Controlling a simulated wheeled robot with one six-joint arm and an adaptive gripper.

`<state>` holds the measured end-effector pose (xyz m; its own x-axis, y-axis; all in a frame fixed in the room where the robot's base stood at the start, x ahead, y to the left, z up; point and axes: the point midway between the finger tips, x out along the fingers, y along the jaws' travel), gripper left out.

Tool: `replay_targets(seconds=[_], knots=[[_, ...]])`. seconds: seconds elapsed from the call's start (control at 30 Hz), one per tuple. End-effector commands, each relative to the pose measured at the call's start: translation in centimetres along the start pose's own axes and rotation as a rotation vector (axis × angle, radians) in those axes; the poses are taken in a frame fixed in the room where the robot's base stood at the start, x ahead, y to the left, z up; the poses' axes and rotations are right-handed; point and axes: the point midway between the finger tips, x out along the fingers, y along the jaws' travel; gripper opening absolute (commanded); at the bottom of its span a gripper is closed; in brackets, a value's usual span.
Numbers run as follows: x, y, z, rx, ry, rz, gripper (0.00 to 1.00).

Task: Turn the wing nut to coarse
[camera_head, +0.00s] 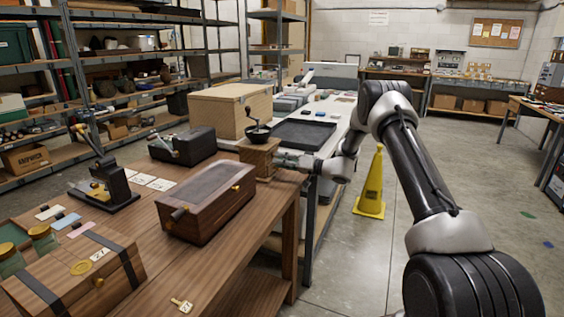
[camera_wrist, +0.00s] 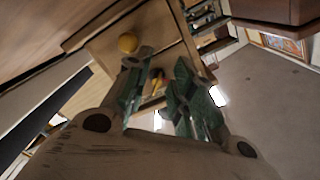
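The coffee mill (camera_head: 258,157), a wooden box with a dark bowl and crank on top, stands at the table's right end. My gripper (camera_head: 279,160) is at its right side, level with the wooden body. In the wrist view the mill's wooden face (camera_wrist: 105,48) shows a round brass knob (camera_wrist: 127,42). My gripper (camera_wrist: 160,68) is open there, its two greenish fingers apart. A small brass-coloured piece (camera_wrist: 156,76), perhaps the wing nut, shows between the fingers; I cannot tell whether they touch it. No coarse or fine mark is readable.
A long wooden box (camera_head: 208,200) lies in front of the mill on the wooden table (camera_head: 225,265). A black tray (camera_head: 304,134) and a pale crate (camera_head: 230,108) are behind. Open floor lies further right.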

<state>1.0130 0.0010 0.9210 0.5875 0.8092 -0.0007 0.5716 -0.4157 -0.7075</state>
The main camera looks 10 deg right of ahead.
Motion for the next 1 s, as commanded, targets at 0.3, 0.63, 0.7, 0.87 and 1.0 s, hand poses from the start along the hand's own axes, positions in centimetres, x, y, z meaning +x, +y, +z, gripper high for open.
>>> replay_targets(seconds=[0.3,0.63,0.7,0.87,1.0], knots=[[-0.04,0.00,-0.02,0.000,0.000,0.000,0.00],[-0.05,-0.04,-0.03,0.031,0.000,0.000,0.00],[-0.05,-0.08,-0.04,0.057,0.000,0.000,0.00],[-0.04,-0.22,-0.08,0.152,0.001,0.000,0.00],[-0.04,-0.39,-0.15,0.268,0.002,0.000,0.00]])
